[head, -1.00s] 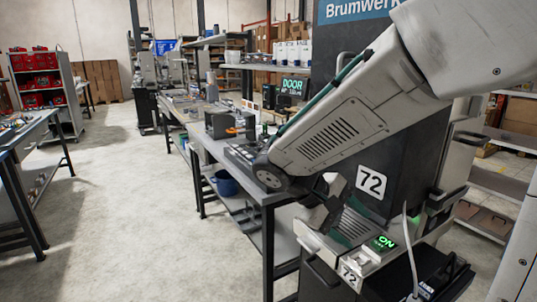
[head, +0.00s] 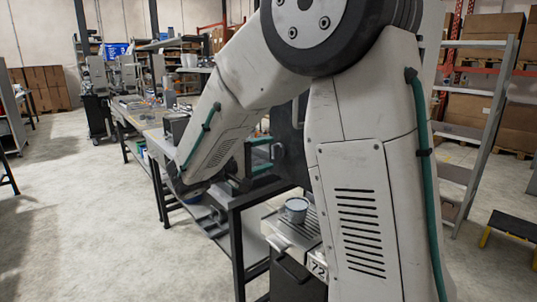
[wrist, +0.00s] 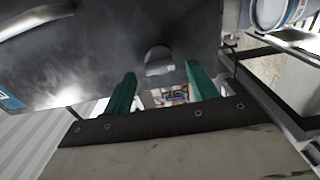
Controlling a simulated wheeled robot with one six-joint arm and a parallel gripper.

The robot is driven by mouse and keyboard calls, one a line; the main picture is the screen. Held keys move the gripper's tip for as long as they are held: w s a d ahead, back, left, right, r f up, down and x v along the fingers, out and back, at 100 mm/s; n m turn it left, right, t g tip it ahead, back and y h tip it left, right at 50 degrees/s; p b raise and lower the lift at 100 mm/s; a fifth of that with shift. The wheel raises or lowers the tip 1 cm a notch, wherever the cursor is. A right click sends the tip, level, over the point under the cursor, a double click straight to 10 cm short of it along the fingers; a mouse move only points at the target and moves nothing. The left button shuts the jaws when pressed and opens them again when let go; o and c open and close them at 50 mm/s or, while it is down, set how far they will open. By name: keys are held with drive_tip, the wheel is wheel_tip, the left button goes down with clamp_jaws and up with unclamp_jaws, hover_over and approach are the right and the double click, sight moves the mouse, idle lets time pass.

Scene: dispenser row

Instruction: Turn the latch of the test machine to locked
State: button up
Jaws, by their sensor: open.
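The machine numbered 72 (head: 318,268) stands behind my arm in the head view. Most of its dark front is hidden. My gripper shows in the wrist view (wrist: 160,78) as two green fingers spread apart, with nothing held between them. Just beyond the fingertips is a smooth grey metal panel (wrist: 90,65) with a small rounded feature (wrist: 160,60) in front of the gap. I cannot tell whether this is the latch. No latch is clearly visible in the head view, and its position cannot be read.
A workbench (head: 150,122) with equipment runs back to the left. The floor at left (head: 80,220) is clear. Shelving (head: 485,120) and a yellow-black step (head: 512,226) stand at right.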

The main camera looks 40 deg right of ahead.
drive_tip(key=shift+d, duration=0.65)
